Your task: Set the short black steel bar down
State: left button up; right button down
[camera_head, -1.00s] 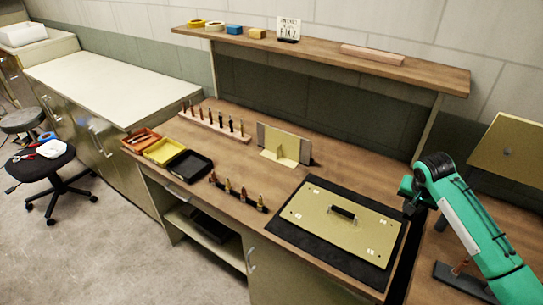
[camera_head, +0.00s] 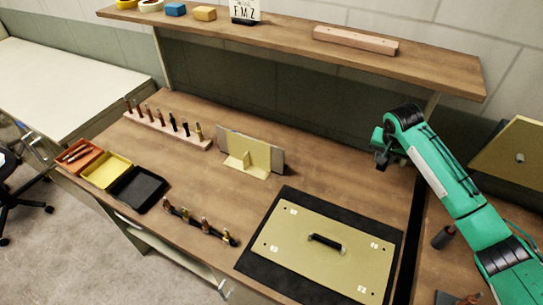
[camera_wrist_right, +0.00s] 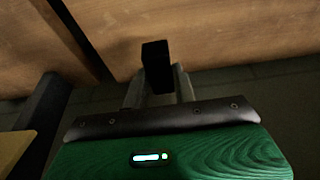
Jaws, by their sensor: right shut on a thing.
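The short black steel bar (camera_wrist_right: 155,62) stands up between the two grey fingers of my right gripper (camera_wrist_right: 157,85) in the right wrist view. The fingers are shut on it. In the head view my right gripper (camera_head: 382,158) is at the end of the green arm, over the right back part of the wooden bench (camera_head: 345,170). The bar is small and dark there and hard to tell from the gripper. In the wrist view wooden surfaces lie beyond the bar; I cannot tell the gap. My left gripper is not in view.
A tan panel (camera_head: 290,255) with a black handle lies on a black mat (camera_head: 262,262) at the front right. A yellow bracket stand (camera_head: 250,158), tool racks (camera_head: 165,128) and small trays (camera_head: 140,188) stand left. A shelf (camera_head: 280,34) runs above. Bench wood behind the mat is bare.

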jog(key=shift+w, duration=0.15)
jog(key=shift+f, duration=0.35)
notch_tip(320, 180, down, 6)
jog(key=shift+r+p, duration=0.1)
jog(key=shift+p, duration=0.8)
notch_tip(320, 180, down, 2)
jog(key=shift+f+p, duration=0.15)
jog(key=shift+p, duration=0.2)
jog(key=shift+f, duration=0.4)
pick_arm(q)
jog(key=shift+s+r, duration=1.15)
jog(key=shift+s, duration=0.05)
pick_arm(e)
jog(key=shift+f, duration=0.15)
jog(key=c, duration=1.2)
grip_release()
jog(key=shift+f, duration=0.15)
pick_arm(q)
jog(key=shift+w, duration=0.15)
pick_arm(e)
jog(key=shift+o, duration=0.4)
